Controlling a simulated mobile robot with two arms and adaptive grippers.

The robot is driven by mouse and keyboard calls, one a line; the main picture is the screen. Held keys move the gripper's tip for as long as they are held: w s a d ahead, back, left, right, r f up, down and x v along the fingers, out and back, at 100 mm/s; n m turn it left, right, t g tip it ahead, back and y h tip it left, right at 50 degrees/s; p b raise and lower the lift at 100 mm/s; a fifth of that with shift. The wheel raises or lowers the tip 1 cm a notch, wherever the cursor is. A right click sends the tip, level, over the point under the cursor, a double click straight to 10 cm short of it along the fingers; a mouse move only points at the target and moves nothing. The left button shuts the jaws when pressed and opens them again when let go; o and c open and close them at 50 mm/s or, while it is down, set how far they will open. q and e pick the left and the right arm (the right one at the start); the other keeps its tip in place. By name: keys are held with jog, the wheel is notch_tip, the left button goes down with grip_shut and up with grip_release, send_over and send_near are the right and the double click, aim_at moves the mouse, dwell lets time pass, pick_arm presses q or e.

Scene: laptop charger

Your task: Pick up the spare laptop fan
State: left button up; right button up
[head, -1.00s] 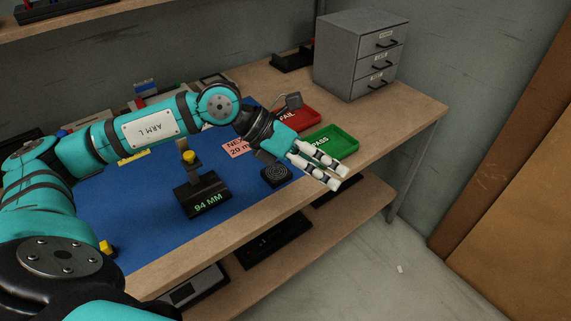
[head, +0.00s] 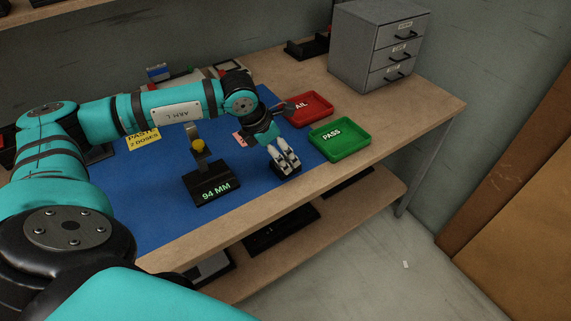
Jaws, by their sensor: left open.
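The spare fan, a small black square unit (head: 284,174), lies on the blue mat (head: 150,214) near the table's front edge, left of the green tray. My left gripper (head: 288,166) points down over it with its pale fingers apart. The fingers and their dark tips hide most of the fan. I cannot tell whether the fingertips touch the fan or hover just above it. My right gripper is not in view.
The green PASS tray (head: 340,148) and red FAIL tray (head: 318,116) are right of the gripper. A black gauge stand (head: 212,191) reading 94 MM stands to its left. A grey drawer cabinet (head: 358,52) is at the back right.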

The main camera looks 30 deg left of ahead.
pick_arm(q)
jog(key=p+x, duration=0.1)
jog(key=x, duration=0.4)
jog(key=shift+a+f, duration=0.1)
jog(key=shift+f, duration=0.25)
jog(key=shift+c, duration=0.2)
jog(key=c, duration=1.2)
jog(key=shift+c, duration=0.2)
jog(key=shift+r, duration=0.15)
